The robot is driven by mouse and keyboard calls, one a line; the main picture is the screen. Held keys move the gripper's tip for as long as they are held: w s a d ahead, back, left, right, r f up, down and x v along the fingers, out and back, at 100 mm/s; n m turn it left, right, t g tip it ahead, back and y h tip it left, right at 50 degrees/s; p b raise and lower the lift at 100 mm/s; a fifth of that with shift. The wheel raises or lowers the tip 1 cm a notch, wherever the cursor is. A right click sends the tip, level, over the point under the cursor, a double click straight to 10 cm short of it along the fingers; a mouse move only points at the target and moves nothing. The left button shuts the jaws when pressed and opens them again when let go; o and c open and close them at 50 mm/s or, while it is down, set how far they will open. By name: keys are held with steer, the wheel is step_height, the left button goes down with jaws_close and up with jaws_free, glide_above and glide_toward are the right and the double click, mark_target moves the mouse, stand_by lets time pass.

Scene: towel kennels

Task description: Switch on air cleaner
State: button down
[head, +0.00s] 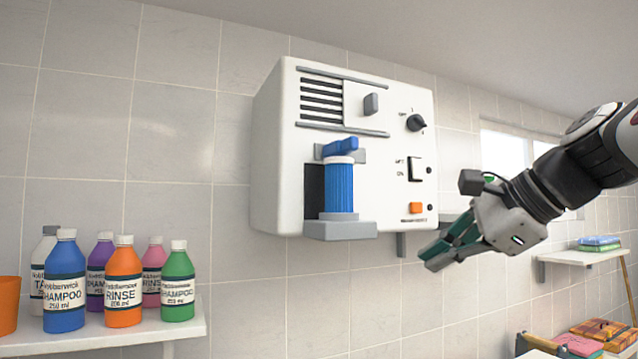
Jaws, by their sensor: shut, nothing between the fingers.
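The air cleaner (390,190) is a white box on the tiled wall, in the middle of the head view. Its front has a vent grille, a sliding cover with a grey knob (371,103), a black rotary dial (416,122), a rocker switch (415,169) and an orange button (415,208). A blue ribbed filter cartridge (340,187) stands in a grey holder under a blue lever (340,147). Small lamps beside the switch and button look dark. My gripper (432,260) is shut and empty, below and right of the orange button, apart from the box.
A shelf (150,332) at lower left holds several shampoo and rinse bottles and an orange cup (8,305). At right, a wall shelf (590,256) bears folded towels (599,243). More folded cloths (600,332) lie at lower right.

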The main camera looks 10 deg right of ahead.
mark_target(421, 177)
steer(key=w+d+r+m+t, duration=0.2)
steer(key=w+d+r+m, duration=0.1)
steer(key=d+r+m, duration=0.3)
steer(key=w+d+r+m+t+h+b, duration=0.1)
steer(key=w+d+r+m+t, duration=0.2)
steer(key=d+r+m, duration=0.4)
step_height(421, 177, up, 4)
steer(key=shift+d+f+t, duration=0.1)
steer(key=shift+d+t, duration=0.2)
steer(key=shift+d, duration=0.7)
steer(key=p+x, duration=0.1)
steer(key=x, duration=1.3)
steer(key=shift+w+f, duration=0.1)
steer(key=shift+w+f+t+b, duration=0.3)
steer(key=shift+w+t+b, duration=0.1)
steer(key=shift+b, duration=0.75)
steer(key=b, duration=0.1)
steer(key=t+b, duration=0.1)
steer(key=b, duration=0.1)
steer(key=shift+w+f+t, duration=0.15)
steer(key=shift+t, duration=0.15)
steer(key=shift+a, duration=0.1)
